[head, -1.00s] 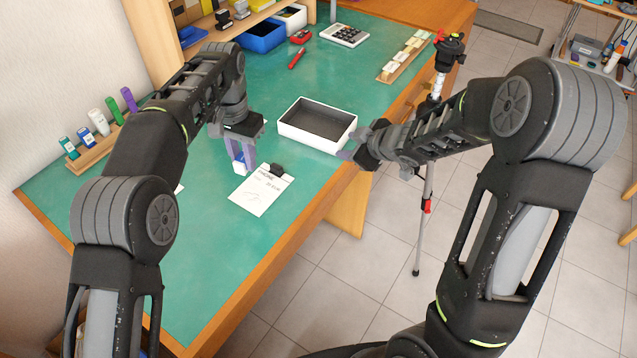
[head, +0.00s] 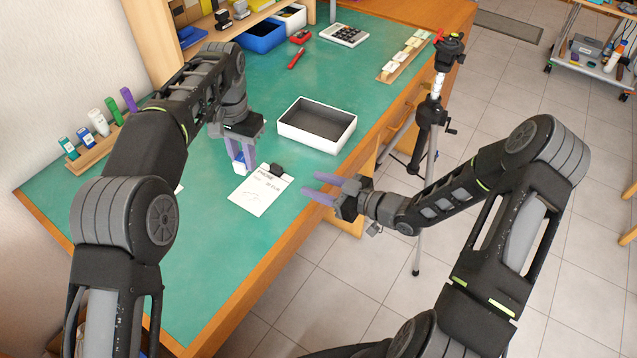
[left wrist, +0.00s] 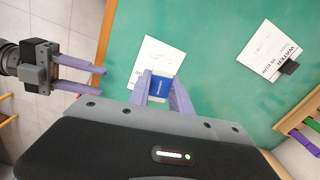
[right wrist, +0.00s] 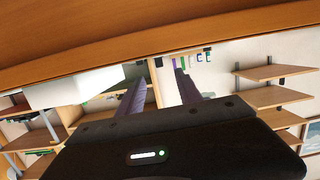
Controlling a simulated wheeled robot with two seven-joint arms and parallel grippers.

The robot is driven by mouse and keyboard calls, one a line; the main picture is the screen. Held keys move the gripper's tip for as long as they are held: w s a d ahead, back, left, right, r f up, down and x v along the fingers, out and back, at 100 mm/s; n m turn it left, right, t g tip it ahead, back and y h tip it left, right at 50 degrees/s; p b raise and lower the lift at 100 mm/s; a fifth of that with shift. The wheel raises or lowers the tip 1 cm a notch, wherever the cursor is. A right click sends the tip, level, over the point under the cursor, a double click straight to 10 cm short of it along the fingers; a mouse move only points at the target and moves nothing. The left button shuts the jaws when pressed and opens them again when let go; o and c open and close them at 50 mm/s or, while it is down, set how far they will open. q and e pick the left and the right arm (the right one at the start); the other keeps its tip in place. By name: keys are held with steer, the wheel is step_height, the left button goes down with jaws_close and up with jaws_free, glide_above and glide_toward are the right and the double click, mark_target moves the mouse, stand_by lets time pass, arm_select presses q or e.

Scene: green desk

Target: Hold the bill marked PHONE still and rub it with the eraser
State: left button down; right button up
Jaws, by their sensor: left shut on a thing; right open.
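The PHONE bill (head: 255,197) is a white sheet lying on the green desk, with pencil scribbles on it. My left gripper (head: 238,163) is shut on the white and blue eraser (left wrist: 160,87), at the bill's upper left edge. Whether the eraser touches the paper cannot be told. The left fingers cover part of the bill (left wrist: 158,55) in the left wrist view. My right gripper (head: 313,188) is open and empty, to the right of the bill near the desk's front edge.
A white tray (head: 318,143) with a dark inside stands behind the bill. The WATER bill (left wrist: 265,52) lies apart, mostly hidden by my left arm in the head view. A tripod (head: 432,130) stands beyond the desk edge.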

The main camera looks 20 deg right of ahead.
mark_target(281, 169)
steer(key=shift+r+m+t, duration=0.25)
steer(key=shift+m+t, duration=0.05)
steer(key=shift+t, duration=0.2)
steer(key=shift+w, duration=0.1)
steer(key=x, duration=1.1)
steer(key=shift+w+a+f, duration=0.15)
steer(key=shift+w+a, duration=0.1)
steer(key=shift+w, duration=0.05)
jaws_close()
